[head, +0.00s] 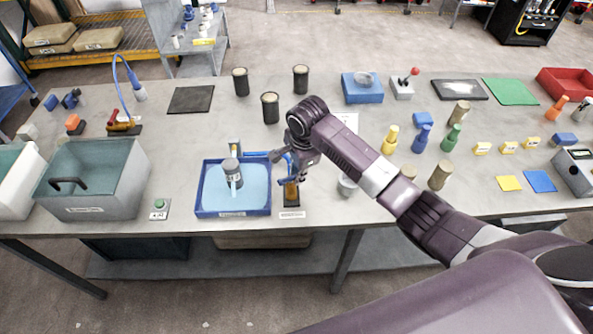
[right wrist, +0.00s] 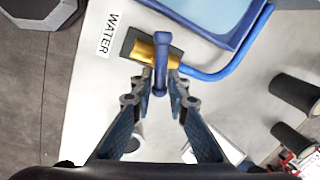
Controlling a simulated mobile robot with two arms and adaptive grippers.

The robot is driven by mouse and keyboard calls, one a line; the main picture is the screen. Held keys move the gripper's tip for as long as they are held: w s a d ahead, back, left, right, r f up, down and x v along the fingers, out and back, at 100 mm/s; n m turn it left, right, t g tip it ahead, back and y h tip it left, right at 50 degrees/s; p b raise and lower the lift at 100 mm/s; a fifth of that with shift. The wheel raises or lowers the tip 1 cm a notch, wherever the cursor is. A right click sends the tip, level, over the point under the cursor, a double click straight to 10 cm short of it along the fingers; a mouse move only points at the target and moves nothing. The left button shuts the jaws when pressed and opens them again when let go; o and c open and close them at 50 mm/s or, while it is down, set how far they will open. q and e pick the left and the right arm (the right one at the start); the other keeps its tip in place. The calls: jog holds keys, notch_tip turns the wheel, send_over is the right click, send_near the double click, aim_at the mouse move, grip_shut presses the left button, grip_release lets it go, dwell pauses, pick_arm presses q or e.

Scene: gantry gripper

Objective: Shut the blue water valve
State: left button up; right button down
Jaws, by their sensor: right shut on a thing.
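The water valve (head: 291,193) has a brass body on a dark base, beside the right side of the blue basin (head: 200,207). In the right wrist view its brass body (right wrist: 143,49) joins a blue pipe (right wrist: 228,70), and a label (right wrist: 109,36) next to it reads WATER. The blue lever (right wrist: 161,62) appears to run across the brass body, toward my gripper. My right gripper (head: 285,160) is over the valve. In the right wrist view its fingertips (right wrist: 160,87) are shut on the lever's end, one on each side. My left gripper is not in view.
A grey bin (head: 125,190) and a green button (head: 159,204) stand to the left. A grey cup (head: 347,187) stands right of the valve.

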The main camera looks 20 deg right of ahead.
jog(key=shift+s+a+m+h, duration=0.1)
jog(key=shift+s+m+h, duration=0.1)
jog(key=shift+m, duration=0.9)
jog(key=shift+s+a+m+h, duration=0.1)
jog(key=shift+m+h, duration=0.1)
jog(key=shift+m, duration=0.9)
jog(key=shift+d, duration=0.1)
jog(key=c, duration=2)
grip_release()
jog(key=shift+o, duration=0.2)
notch_tip(320, 180, up, 8)
jog(key=s, duration=0.1)
jog(key=shift+s+a+f, duration=0.25)
jog(key=shift+f, duration=0.1)
